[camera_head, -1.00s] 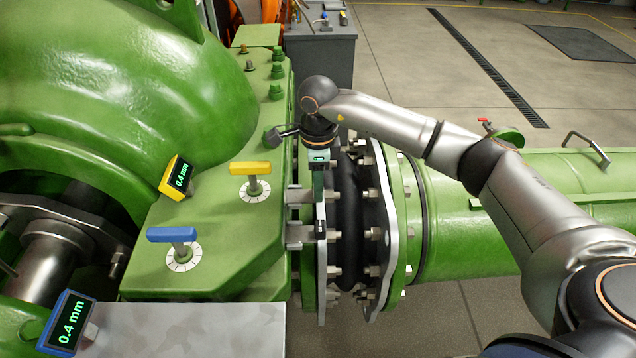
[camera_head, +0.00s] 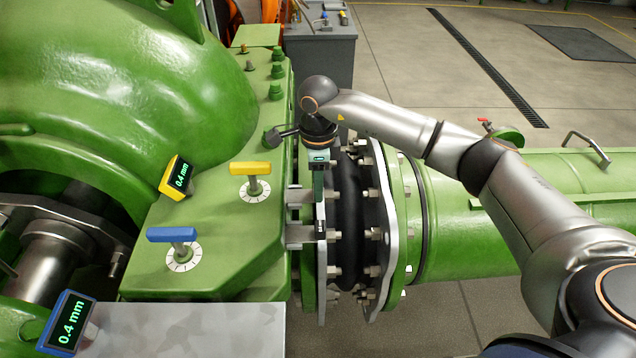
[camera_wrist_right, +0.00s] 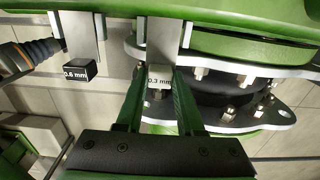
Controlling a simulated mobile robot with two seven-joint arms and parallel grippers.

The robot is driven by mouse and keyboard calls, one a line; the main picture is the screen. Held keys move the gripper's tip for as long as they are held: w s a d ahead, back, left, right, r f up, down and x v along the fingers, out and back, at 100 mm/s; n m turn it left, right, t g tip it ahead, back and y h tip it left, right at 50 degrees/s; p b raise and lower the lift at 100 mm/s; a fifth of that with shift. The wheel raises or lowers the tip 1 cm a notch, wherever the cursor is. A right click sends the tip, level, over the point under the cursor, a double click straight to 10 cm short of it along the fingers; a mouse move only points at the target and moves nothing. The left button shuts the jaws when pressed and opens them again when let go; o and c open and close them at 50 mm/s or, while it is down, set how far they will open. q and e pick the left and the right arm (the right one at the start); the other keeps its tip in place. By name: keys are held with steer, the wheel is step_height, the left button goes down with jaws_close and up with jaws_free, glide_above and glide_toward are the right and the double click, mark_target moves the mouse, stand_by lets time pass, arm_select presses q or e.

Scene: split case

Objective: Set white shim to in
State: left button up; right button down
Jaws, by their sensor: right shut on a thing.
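The white shim (camera_wrist_right: 160,77) has a pale block marked 0.3 mm at the end of its metal strip, in the right wrist view. My right gripper (camera_wrist_right: 160,96) is shut on this block, one green finger on each side. A black block (camera_wrist_right: 81,70) on a second metal strip sits apart to the left, outside the fingers. In the head view my right gripper (camera_head: 318,190) points down beside the green housing, and its fingers largely hide the white block. My left gripper is not in view.
Blue (camera_head: 172,235) and yellow (camera_head: 250,168) T-handles stand on the green housing (camera_head: 225,215). Blue (camera_head: 70,322) and yellow (camera_head: 176,177) gauges read 0.4 mm. Bolted flanges (camera_head: 385,235) and a green pipe (camera_head: 465,235) lie close on the right.

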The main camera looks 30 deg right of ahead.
mark_target(295, 196)
steer(key=a, duration=0.1)
steer(key=w+a+b, duration=0.1)
steer(key=a, duration=0.1)
steer(key=shift+w+a, duration=0.55)
steer(key=shift+a, duration=0.15)
steer(key=c, duration=0.5)
jaws_free()
steer(key=shift+a, duration=0.1)
step_height(295, 196, up, 13)
steer(key=shift+f+b, duration=0.2)
steer(key=shift+b, duration=0.65)
